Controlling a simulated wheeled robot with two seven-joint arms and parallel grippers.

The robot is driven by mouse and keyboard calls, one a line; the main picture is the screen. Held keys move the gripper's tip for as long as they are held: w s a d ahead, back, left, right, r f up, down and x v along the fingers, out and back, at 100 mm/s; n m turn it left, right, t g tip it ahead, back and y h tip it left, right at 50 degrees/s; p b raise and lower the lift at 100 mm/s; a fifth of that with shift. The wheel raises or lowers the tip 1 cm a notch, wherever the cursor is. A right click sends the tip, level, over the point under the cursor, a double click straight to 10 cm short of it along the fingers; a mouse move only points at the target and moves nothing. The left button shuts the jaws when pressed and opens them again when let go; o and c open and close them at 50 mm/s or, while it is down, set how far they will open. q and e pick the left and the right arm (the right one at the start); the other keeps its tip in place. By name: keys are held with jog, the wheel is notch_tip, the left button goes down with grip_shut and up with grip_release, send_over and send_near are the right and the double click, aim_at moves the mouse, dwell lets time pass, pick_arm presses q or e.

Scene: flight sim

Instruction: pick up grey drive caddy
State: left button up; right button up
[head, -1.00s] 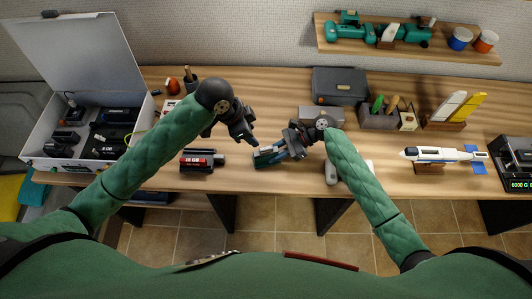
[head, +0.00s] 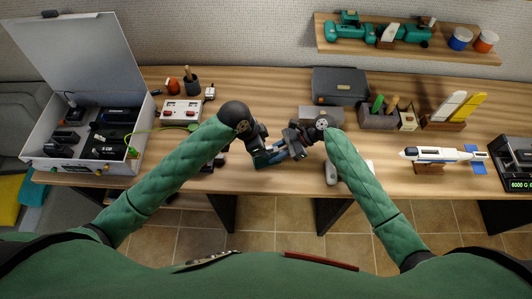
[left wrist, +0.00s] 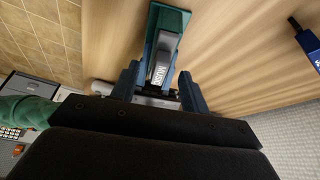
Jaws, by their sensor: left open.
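The grey drive caddy (left wrist: 162,62), with MUSIC lettering on it, lies against a teal piece (left wrist: 167,22) in the left wrist view. My left gripper (left wrist: 160,88) is open, with its two blue fingers on either side of the caddy's near end. I cannot tell if they touch it. In the head view my left gripper (head: 266,152) is at the teal piece (head: 272,160) near the table's front edge, and the caddy is mostly hidden there. My right gripper (head: 292,147) is close on the right of the same spot; its fingers are too obscured to judge.
A grey box (head: 322,115) stands just behind the right gripper. A grey mouse-shaped thing (head: 331,174) lies to its right. A white console (head: 181,111) and an open white case (head: 52,158) are on the left. The table behind the left gripper is fairly clear.

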pick_arm(q)
jog(key=shift+x, duration=0.8)
grip_shut()
notch_tip(320, 180, up, 10)
pick_arm(e)
jog(key=o, duration=0.9)
jog(key=shift+c, duration=0.2)
